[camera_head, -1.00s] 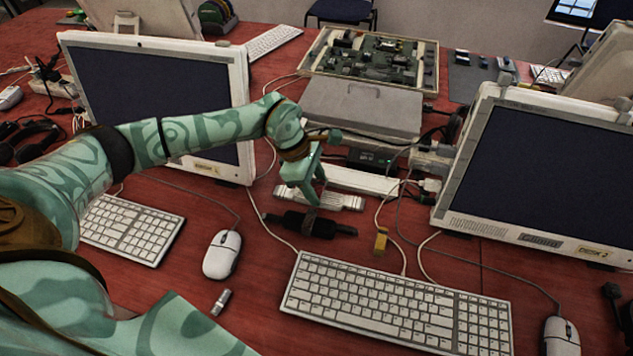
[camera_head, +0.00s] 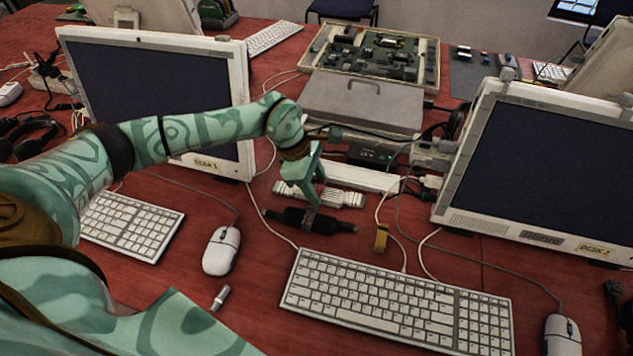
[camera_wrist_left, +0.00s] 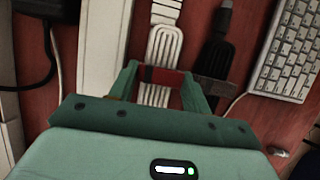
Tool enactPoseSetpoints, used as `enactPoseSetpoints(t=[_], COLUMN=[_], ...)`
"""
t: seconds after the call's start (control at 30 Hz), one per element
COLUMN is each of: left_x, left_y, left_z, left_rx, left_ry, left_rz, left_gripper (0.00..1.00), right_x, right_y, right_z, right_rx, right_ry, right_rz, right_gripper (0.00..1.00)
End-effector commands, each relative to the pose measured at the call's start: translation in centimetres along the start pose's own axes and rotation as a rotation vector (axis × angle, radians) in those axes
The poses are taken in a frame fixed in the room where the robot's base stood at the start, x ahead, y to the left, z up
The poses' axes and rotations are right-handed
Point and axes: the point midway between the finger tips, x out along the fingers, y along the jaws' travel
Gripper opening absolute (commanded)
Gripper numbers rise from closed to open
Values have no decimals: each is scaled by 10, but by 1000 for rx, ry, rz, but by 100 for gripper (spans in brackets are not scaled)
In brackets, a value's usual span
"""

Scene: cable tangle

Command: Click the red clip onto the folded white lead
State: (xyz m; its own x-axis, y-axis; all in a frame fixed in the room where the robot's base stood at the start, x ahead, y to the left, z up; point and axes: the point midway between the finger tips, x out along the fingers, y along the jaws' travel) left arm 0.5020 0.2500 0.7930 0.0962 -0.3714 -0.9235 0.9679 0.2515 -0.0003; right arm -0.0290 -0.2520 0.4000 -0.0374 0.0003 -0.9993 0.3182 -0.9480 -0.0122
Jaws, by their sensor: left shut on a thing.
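The folded white lead (camera_head: 340,199) lies flat on the red desk, in front of a white bar. It also shows in the left wrist view (camera_wrist_left: 163,46), running under my left gripper. My left gripper (camera_head: 306,200) reaches down over its left part. In the left wrist view, my left gripper (camera_wrist_left: 160,82) is shut on the red clip (camera_wrist_left: 162,76), which lies crosswise over the white lead. I cannot tell whether the clip is around the lead or just above it. The fingers hide the red clip in the head view. My right gripper is not in view.
A folded black lead (camera_head: 332,225) with a dark band lies close in front of the white one. A yellow clip (camera_head: 381,238) stands to the right. A keyboard (camera_head: 395,305), a mouse (camera_head: 221,251) and two monitors surround the spot. A small metal cylinder (camera_head: 220,298) lies front left.

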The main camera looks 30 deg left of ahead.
Motion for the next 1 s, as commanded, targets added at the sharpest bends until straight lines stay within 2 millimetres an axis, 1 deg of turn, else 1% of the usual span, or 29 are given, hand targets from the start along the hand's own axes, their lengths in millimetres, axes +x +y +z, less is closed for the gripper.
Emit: enactPoseSetpoints(t=[0.23,0.27,0.3,0.33,0.37,0.57,0.6,0.67,1.0], left_x=[3,3,3,3,3,2,2,2,2], left_y=[0,0,0,0,0,0,0,0,0], left_z=[-1,-1,-1,-1,-1,-1,-1,-1,-1], left_rx=[0,0,0,0,0,0,0,0,0], left_ry=[1,1,1,1,1,1,1,1,0], left_rz=[-1,-1,-1,-1,-1,0,0,0,0], left_gripper=[27,51,62,70,73,73,85,100,100], right_x=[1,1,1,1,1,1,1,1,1], right_y=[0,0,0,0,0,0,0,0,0], right_z=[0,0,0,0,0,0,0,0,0], right_rx=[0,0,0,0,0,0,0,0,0], right_ry=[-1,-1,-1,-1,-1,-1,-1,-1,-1], right_rz=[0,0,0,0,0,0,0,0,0], right_gripper=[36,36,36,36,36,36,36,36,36])
